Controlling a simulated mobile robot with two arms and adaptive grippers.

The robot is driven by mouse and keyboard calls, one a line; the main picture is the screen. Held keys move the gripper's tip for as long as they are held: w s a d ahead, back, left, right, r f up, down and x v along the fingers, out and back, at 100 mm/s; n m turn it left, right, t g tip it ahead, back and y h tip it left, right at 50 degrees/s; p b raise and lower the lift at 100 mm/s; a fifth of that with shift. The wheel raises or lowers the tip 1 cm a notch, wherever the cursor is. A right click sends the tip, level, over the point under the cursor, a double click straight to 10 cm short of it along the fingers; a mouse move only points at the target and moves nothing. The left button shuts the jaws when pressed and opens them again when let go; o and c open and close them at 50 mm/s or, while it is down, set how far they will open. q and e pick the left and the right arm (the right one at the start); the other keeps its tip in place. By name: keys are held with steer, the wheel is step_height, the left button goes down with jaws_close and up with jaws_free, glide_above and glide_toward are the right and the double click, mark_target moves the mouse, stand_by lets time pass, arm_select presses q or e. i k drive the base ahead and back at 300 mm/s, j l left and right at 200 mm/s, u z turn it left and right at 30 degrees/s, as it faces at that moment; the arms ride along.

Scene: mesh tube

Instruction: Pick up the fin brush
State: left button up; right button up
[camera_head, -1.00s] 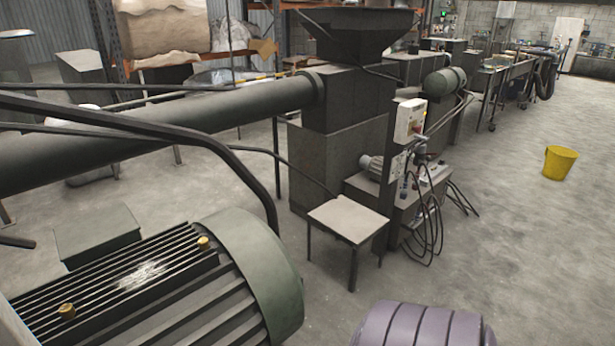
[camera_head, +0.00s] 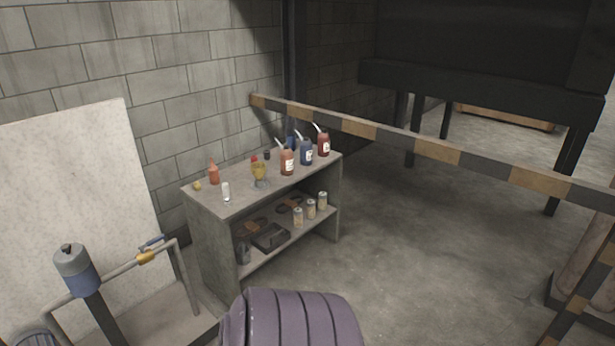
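I cannot make out a fin brush for sure. A grey shelf unit (camera_head: 212,246) stands against the block wall. Two small brown and dark items (camera_head: 256,227) lie at the back of its lower shelf; they are too small to tell whether either is a brush. A dark tray (camera_head: 271,237) lies in front of them. On the top stand red and blue bottles with spouts (camera_head: 287,162), an orange bottle (camera_head: 213,173), a yellow item (camera_head: 259,172) and a white bottle (camera_head: 226,192). Neither gripper is in view.
A striped barrier rail (camera_head: 430,148) runs from behind the shelf unit to the right. A pipe frame with a yellow fitting (camera_head: 146,257) and a pale board (camera_head: 75,200) stand at left. Several small jars (camera_head: 311,208) stand on the lower shelf. Floor right of the unit is clear.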

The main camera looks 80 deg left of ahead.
mark_target(228, 202)
steer(key=u, duration=3.2)
steer(key=z, duration=4.65)
steer(key=u, duration=4.65)
